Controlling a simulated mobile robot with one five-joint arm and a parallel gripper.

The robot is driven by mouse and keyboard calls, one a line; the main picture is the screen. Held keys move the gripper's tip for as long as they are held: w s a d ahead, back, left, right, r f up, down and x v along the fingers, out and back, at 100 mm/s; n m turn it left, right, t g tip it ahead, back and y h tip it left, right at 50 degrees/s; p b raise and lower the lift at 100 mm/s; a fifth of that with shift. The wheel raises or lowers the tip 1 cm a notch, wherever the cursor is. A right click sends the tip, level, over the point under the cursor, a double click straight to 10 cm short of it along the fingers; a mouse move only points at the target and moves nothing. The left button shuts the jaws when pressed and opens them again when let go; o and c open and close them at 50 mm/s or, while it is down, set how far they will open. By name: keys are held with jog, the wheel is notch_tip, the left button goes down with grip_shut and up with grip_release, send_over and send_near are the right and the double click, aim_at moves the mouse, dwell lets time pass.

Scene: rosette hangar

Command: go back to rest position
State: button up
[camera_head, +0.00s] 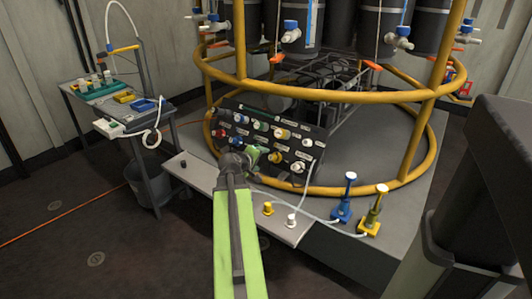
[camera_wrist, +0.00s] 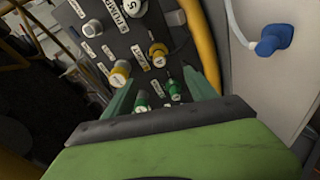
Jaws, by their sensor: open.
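My gripper (camera_head: 252,156) is at the end of my green arm, in front of the dark connector panel (camera_head: 232,118) in the head view. In the wrist view my gripper (camera_wrist: 158,84) has its two green fingers apart, open, pointing at the panel (camera_wrist: 127,45). Small green connectors (camera_wrist: 172,88) on the panel show between the fingers. I cannot tell whether the fingers touch anything. A yellow-ringed connector (camera_wrist: 158,54) and a white-and-yellow one (camera_wrist: 120,72) sit just beyond the fingers.
A yellow tubular frame (camera_head: 320,96) rings the panel closely. A grey ledge (camera_head: 200,174) carries loose caps and hoses; blue (camera_head: 343,205) and yellow (camera_head: 371,215) fittings stand right. A side table (camera_head: 120,103) and grey bin (camera_head: 150,170) stand left. Floor is clear at lower left.

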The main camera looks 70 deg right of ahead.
jog(key=shift+v, duration=1.05)
